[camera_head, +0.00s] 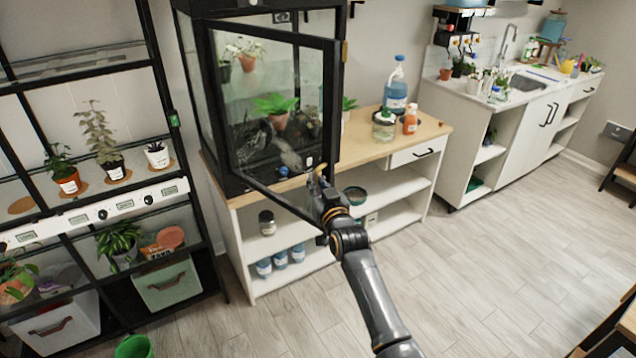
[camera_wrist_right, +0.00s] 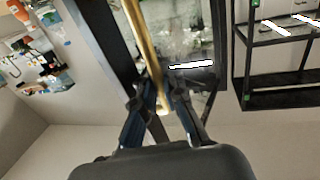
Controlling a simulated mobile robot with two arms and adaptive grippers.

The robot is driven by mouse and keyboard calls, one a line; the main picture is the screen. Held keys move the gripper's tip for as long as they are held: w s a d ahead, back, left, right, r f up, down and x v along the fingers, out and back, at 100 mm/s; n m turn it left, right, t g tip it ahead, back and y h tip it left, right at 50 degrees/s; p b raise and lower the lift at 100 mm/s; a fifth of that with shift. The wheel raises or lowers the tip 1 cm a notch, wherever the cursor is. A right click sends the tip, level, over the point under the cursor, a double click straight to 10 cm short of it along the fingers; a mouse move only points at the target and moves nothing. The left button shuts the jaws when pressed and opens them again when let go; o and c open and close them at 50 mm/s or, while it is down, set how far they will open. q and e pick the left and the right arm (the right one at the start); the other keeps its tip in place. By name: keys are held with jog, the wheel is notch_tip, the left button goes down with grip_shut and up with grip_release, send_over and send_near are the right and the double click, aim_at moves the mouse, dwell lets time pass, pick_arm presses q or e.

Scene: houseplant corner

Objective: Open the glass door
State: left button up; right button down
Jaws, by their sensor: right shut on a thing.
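The glass door (camera_head: 262,80) is a black-framed pane on the front of the dark plant cabinet (camera_head: 195,80). It stands partly open, swung out from its left side, with its lower edge out over the shelf unit. My right gripper (camera_head: 318,190) is at the door's free edge, low down. In the right wrist view, my right gripper (camera_wrist_right: 160,92) is shut on the long brass-coloured door handle (camera_wrist_right: 143,38), which runs between the fingers. The exact finger contact is small and partly hidden. My left gripper is in neither view.
The cabinet stands on a wood-topped shelf unit (camera_head: 372,150) with a blue bottle (camera_head: 396,90), a jar (camera_head: 384,124) and an orange bottle (camera_head: 410,120) to the right. A black plant rack (camera_head: 205,190) stands close on the left. The floor (camera_head: 500,260) in front is clear.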

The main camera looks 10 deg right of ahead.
jog(key=shift+d+f, duration=0.3)
jog(key=c, duration=1.7)
grip_release()
jog(key=shift+o, duration=1.4)
jog(key=shift+s+d+r, duration=0.1)
jog(key=shift+s+r, duration=0.1)
jog(key=shift+r, duration=0.05)
jog(key=s+d, duration=0.2)
jog(key=s, duration=1)
jog(key=shift+w, duration=0.1)
